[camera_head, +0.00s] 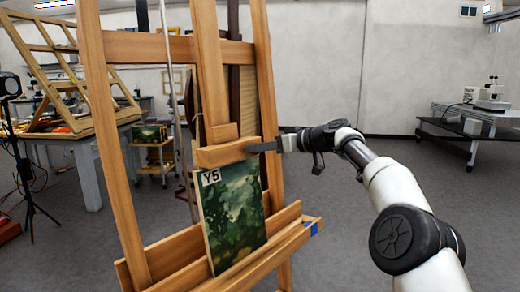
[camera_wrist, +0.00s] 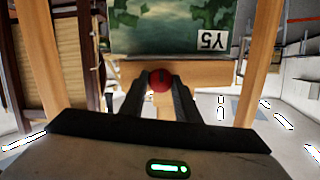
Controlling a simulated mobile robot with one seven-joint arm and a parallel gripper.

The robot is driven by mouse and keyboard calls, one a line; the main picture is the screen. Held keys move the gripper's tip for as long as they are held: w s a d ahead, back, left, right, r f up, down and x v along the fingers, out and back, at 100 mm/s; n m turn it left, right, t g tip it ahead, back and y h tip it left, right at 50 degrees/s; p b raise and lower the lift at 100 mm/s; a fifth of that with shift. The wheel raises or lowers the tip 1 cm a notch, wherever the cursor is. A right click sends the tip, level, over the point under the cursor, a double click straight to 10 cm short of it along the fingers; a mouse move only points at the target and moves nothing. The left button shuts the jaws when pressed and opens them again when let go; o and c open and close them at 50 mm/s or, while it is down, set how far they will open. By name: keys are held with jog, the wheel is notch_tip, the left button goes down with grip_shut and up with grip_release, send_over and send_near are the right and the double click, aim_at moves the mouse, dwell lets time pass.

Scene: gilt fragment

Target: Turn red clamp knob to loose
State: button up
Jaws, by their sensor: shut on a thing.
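The red clamp knob (camera_wrist: 159,81) shows in the wrist view as a round red end with a dark mark. It sits between the two dark fingers of my gripper (camera_wrist: 160,83), which are shut on it. In the head view my gripper (camera_head: 263,147) reaches in from the right to the easel's wooden clamp bar (camera_head: 225,153), and the knob cannot be made out there. The clamp bar also shows in the wrist view (camera_wrist: 210,73). It lies at the top edge of a green landscape painting (camera_head: 236,222) labelled Y5, which appears upside down in the wrist view (camera_wrist: 165,28).
The wooden easel's right upright (camera_head: 265,90) stands close to my gripper. The painting rests on the easel's lower ledge (camera_head: 280,250). A second wooden frame (camera_head: 50,65) on a table stands at the back left. A dark table (camera_head: 470,130) with a microscope stands far right. Grey floor is clear between.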

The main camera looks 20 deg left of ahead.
jog(key=shift+r, duration=0.1)
jog(key=o, duration=1)
jog(key=shift+d, duration=0.1)
jog(key=b+v, duration=0.2)
jog(key=v, duration=1.5)
jog(key=shift+d+b, duration=0.15)
jog(key=shift+b, duration=0.2)
